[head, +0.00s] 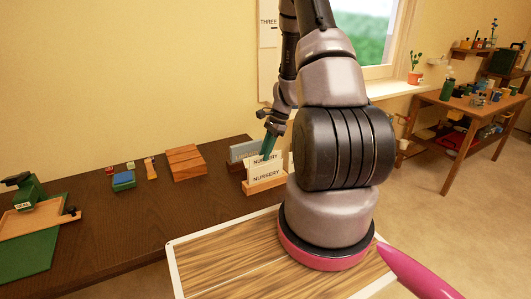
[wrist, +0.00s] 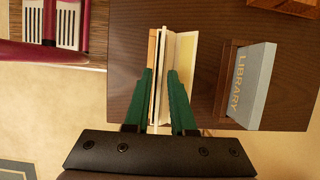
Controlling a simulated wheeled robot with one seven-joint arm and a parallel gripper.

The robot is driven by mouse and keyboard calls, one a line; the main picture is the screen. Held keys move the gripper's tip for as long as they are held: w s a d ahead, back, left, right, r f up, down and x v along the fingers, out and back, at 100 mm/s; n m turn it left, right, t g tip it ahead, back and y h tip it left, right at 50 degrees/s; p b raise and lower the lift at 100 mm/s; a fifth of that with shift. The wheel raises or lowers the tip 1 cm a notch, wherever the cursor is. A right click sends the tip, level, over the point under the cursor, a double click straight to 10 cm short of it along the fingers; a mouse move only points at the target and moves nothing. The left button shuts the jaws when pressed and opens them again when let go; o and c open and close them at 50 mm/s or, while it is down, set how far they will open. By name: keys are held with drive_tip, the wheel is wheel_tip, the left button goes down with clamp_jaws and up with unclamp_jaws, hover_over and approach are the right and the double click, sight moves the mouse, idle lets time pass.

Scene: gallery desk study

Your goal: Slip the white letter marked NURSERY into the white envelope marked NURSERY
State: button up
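The white envelope marked NURSERY (head: 267,179) stands upright in a small wooden holder (head: 265,188) on the dark desk. The white letter marked NURSERY (head: 261,160) stands upright right behind the envelope's front and rises above it; its lower part is hidden, so I cannot tell how deep it sits. In the wrist view, the white pieces (wrist: 168,62) show nearly edge-on, close together. My gripper (wrist: 160,72) has green fingers on either side of them, with a gap between the fingertips. In the head view, my gripper (head: 268,146) is at the letter's top edge.
A grey LIBRARY piece (wrist: 255,85) stands in a wooden holder just beside. A stacked wooden box (head: 186,163), a blue pad (head: 123,180) and a green stamp (head: 27,192) are further left. My arm hides the desk right of the holder.

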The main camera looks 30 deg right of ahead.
drive_tip(key=shift+o, duration=0.4)
drive_tip(key=shift+d+r, duration=0.15)
drive_tip(key=shift+r, duration=0.1)
drive_tip(key=v, duration=1)
drive_tip(key=shift+r, duration=0.25)
